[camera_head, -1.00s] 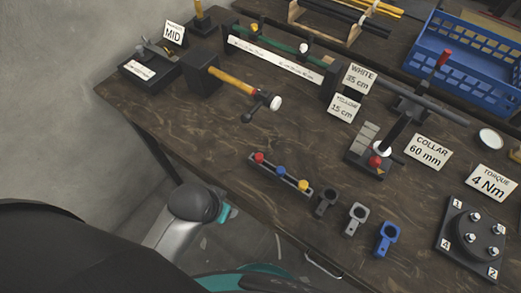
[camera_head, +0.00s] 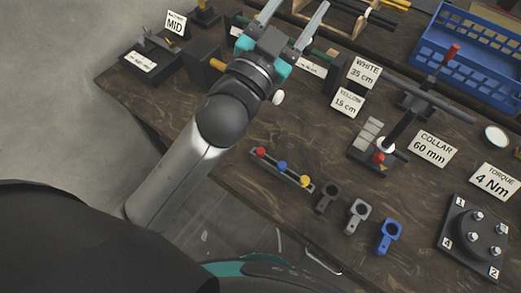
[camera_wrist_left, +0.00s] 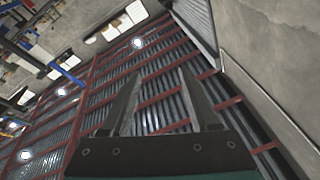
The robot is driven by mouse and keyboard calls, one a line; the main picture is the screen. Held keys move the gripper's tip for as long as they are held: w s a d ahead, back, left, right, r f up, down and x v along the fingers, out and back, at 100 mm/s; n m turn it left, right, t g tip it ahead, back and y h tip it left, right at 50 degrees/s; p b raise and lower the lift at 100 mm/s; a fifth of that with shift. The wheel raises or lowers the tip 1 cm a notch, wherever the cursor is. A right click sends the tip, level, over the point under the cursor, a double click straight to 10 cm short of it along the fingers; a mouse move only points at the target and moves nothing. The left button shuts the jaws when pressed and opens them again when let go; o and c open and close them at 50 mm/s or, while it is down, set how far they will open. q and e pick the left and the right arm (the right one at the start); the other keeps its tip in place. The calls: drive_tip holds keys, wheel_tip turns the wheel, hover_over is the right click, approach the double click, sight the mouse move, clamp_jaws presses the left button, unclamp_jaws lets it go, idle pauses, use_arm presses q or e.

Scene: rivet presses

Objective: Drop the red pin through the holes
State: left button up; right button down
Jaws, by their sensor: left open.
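The red pin (camera_head: 261,152) stands at the left end of a small rack (camera_head: 275,170), beside a blue pin (camera_head: 282,165) and a yellow pin (camera_head: 304,181). To its right lie parts with ringed holes: a black one (camera_head: 328,197), a grey one (camera_head: 358,214) and a blue one (camera_head: 388,236). My left gripper (camera_head: 292,18) is open and empty, raised over the back of the table beyond the rack. In the left wrist view its two fingers (camera_wrist_left: 158,100) are apart, with only distant walls and ceiling behind them. My right gripper is not in view.
A press (camera_head: 390,135) with a red-tipped lever stands right of the rack. A round bolted plate (camera_head: 474,236) sits at the right edge and a blue crate (camera_head: 470,55) at the back right.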

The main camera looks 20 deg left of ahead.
use_arm(q)
drive_tip(key=s+d+r+m+g+h, duration=0.9)
drive_tip(key=d+m+g+h, duration=0.25)
drive_tip(key=m+h, duration=0.6)
drive_tip(key=s+d+f+m+g+y, duration=0.2)
drive_tip(key=s+d+m+g, duration=0.35)
drive_tip(key=m+g, duration=0.35)
drive_tip(key=m+y, duration=0.3)
drive_tip(key=y, duration=1.9)
hover_over(261, 150)
wheel_tip(261, 150, down, 20)
drive_tip(key=f, duration=0.4)
drive_tip(key=f+b, duration=0.1)
drive_tip(key=f, duration=0.2)
drive_tip(key=f+b, duration=0.1)
drive_tip(key=f, duration=0.1)
drive_tip(key=shift+s+d+f, duration=0.2)
drive_tip(key=shift+d+f, duration=0.05)
drive_tip(key=shift+f, duration=0.15)
drive_tip(key=shift+w+a+f+b, duration=0.15)
drive_tip(key=shift+f+b, duration=0.3)
drive_tip(key=shift+f, duration=0.95)
drive_tip(key=shift+a+f+b, duration=0.15)
drive_tip(key=shift+f+b, duration=0.25)
drive_tip(key=shift+f, duration=0.95)
